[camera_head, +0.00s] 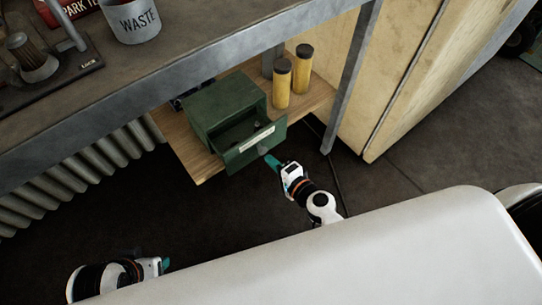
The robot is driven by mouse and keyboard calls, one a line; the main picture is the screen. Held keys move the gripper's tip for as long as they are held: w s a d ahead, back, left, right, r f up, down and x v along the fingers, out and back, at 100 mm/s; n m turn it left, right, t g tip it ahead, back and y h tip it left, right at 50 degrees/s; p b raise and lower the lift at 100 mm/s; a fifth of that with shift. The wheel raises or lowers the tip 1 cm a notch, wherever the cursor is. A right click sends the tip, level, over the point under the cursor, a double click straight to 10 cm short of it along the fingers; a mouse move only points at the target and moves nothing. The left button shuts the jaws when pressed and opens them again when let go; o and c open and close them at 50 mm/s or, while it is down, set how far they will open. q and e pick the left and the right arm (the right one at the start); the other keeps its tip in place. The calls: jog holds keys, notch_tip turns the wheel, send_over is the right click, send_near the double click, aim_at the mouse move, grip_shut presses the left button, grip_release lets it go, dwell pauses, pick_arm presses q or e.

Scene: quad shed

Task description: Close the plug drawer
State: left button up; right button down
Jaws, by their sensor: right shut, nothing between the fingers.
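A green metal box (218,101) stands on a wooden lower shelf under the workbench. Its drawer (255,148) is pulled partly out at the front, with a pale label on the front panel and a few small dark items inside. My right gripper (270,160) is shut and empty. Its teal fingertips are at the lower right part of the drawer front; I cannot tell whether they touch it. My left gripper (165,263) is at the lower left, away from the drawer, and I cannot make out its finger opening.
Two yellow cylinders with dark caps (282,84) stand on the shelf (190,150) right of the box. A grey metal leg (350,80) rises to the right. A waste bucket (133,20) sits on the bench top. The floor in front is clear.

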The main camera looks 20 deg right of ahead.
jog(key=shift+w+a, duration=0.15)
jog(key=shift+w, duration=0.35)
jog(key=x, duration=0.3)
jog(key=r+x, duration=0.1)
jog(key=x, duration=0.2)
jog(key=r+x, duration=0.1)
jog(key=x, duration=0.2)
jog(key=shift+w+a, duration=0.1)
jog(key=shift+w, duration=0.1)
jog(key=shift+r, duration=0.25)
jog(key=shift+w, duration=0.1)
